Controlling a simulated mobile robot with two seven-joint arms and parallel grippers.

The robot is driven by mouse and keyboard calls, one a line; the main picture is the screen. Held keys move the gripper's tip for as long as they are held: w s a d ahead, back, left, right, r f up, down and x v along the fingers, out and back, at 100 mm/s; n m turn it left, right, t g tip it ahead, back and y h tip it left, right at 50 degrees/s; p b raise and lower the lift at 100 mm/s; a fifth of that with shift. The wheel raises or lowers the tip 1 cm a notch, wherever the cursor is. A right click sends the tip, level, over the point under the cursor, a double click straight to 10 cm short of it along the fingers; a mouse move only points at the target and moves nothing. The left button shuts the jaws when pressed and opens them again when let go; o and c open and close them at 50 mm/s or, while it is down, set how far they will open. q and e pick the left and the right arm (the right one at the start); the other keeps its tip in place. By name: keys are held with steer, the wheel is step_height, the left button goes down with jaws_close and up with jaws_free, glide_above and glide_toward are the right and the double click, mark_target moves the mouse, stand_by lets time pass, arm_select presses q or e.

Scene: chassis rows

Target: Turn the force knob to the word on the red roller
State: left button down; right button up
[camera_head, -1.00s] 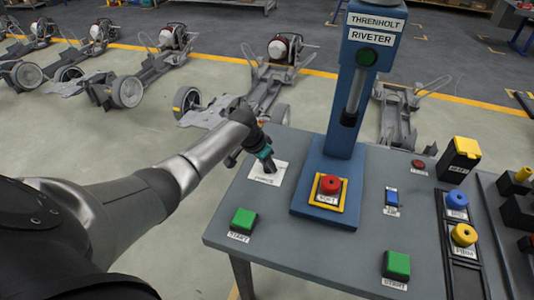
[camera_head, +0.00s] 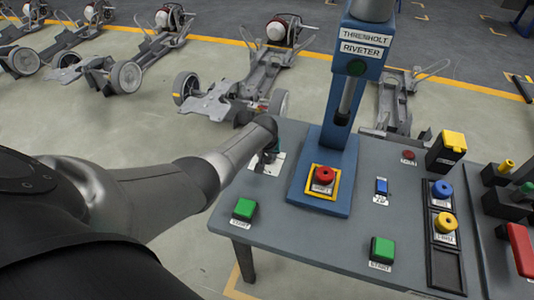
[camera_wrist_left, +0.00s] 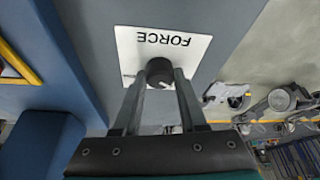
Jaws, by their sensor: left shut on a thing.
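The force knob (camera_wrist_left: 160,71) is a dark round knob on a white plate (camera_wrist_left: 135,50) marked FORCE, seen upside down in the left wrist view. My left gripper (camera_wrist_left: 160,78) is shut on the knob, one finger on each side. In the head view my left gripper (camera_head: 268,156) is at the white plate (camera_head: 254,160) left of the riveter, and my wrist hides the knob. A red part (camera_head: 521,250) is cut by the right edge; I cannot tell whether it is the red roller, and no word on it is readable. My right gripper is not in view.
The blue riveter column (camera_head: 342,110) stands just right of the knob, with a red button (camera_head: 324,175) at its foot. Green buttons (camera_head: 244,208) line the table front. Blue (camera_head: 442,189) and yellow (camera_head: 446,221) round pieces with labels sit at right. Chassis rows stand behind.

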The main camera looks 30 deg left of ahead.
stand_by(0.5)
arm_select(q)
steer(key=shift+c, duration=2.3)
jaws_free()
steer(key=shift+r, duration=0.1)
steer(key=p+v, duration=0.4)
steer(key=v, duration=0.1)
steer(key=shift+r, duration=0.4)
step_height(320, 180, up, 7)
steer(key=p, duration=0.3)
glide_above(267, 168)
steer(key=s+d, duration=0.1)
steer(key=s, duration=0.2)
steer(key=shift+v, duration=0.8)
steer(key=shift+w+d, duration=0.15)
